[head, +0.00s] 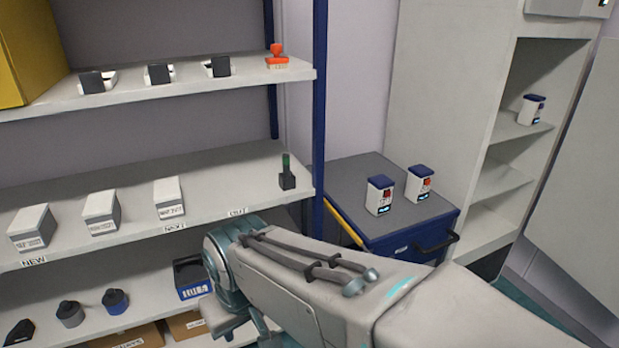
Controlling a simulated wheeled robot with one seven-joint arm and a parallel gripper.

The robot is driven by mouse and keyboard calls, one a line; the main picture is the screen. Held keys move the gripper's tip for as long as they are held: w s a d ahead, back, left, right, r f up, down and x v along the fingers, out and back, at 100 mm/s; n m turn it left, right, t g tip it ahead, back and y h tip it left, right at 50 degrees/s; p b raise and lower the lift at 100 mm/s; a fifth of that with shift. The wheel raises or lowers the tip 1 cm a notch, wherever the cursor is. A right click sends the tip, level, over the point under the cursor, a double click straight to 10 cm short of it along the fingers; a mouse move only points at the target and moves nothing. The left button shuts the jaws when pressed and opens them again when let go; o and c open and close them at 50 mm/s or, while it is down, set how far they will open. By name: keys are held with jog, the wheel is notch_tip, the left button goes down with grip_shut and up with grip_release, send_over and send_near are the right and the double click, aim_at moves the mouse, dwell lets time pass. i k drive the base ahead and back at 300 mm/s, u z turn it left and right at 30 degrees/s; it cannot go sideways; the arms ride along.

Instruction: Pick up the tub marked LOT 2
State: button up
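A third tub (531,110) stands on a shelf of the pale cabinet at the right. The label print is too small for me to tell which tub is LOT 2. My arm crosses the lower middle of the picture, in front of the cabinet. My gripper is out of view.
The blue drawer cabinet (408,235) has a dark handle at its front right. A rack shelf (140,220) at the left holds white boxes and a small dark stand with a green top. The upper shelf (190,88) carries dark-and-white items and a red stamp (277,57).

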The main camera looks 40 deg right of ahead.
aim_at(377, 203)
jog(key=z, duration=0.45)
jog(key=i, duration=0.95)
jog(key=z, duration=1.05)
jog(key=i, duration=0.25)
jog(key=z, duration=0.2)
